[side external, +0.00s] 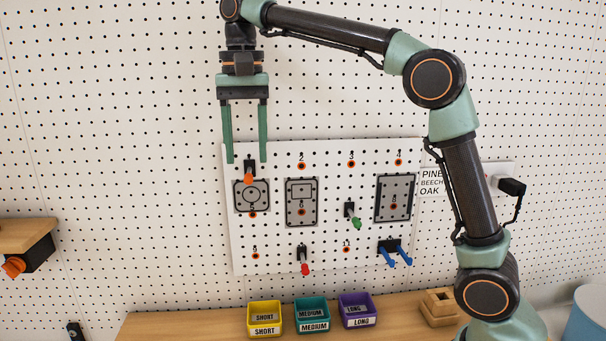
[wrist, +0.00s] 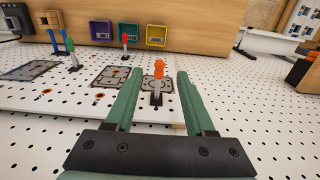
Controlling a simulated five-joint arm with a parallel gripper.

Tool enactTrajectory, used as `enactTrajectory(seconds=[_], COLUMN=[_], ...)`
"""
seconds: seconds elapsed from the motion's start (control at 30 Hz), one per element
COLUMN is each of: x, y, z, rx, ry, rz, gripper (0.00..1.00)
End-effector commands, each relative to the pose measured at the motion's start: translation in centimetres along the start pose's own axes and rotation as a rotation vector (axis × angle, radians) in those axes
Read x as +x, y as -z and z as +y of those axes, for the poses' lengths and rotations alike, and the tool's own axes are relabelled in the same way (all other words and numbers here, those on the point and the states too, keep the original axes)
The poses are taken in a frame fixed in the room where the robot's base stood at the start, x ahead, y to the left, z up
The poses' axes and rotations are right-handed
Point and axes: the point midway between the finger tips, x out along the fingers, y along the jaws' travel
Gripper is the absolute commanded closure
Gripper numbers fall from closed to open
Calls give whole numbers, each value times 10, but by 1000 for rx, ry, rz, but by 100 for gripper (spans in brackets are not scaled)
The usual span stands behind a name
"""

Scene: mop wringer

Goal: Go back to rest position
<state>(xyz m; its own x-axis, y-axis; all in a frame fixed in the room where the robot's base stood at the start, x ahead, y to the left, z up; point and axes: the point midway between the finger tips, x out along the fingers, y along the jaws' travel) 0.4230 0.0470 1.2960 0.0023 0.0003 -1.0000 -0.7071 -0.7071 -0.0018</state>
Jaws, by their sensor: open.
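My gripper (side external: 246,155) points down in front of the upper left corner of the white panel (side external: 328,157). Its two green fingers are apart. An orange peg (side external: 249,178) in a black holder sits on the panel just below the fingertips. In the wrist view my gripper (wrist: 161,75) is open, and the orange peg (wrist: 159,69) stands between and beyond the fingers, with no finger seen touching it. A green peg (side external: 355,221), a red peg (side external: 305,268) and blue pegs (side external: 396,254) are also on the panel.
Yellow SHORT bin (side external: 265,321), teal MEDIUM bin (side external: 312,317) and purple LONG bin (side external: 357,311) stand on the wooden shelf (side external: 200,325) below. A wooden block (side external: 440,308) is at their right. A wooden ledge (side external: 25,235) juts out at left. The upper left pegboard is clear.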

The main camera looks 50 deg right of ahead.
Motion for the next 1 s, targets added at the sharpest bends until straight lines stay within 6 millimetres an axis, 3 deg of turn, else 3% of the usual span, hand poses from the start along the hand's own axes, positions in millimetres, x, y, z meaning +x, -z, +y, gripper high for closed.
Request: enactTrajectory(seconds=[0.2,0.53,0.77,1.0], x=[-24,-39,-36,-13], y=[1,0,-4,-14], z=[-1,1,15,42], rx=[0,-4,-97,-276], ry=[1,1,46,116], rz=[1,1,42,134], gripper=[46,46,46,46])
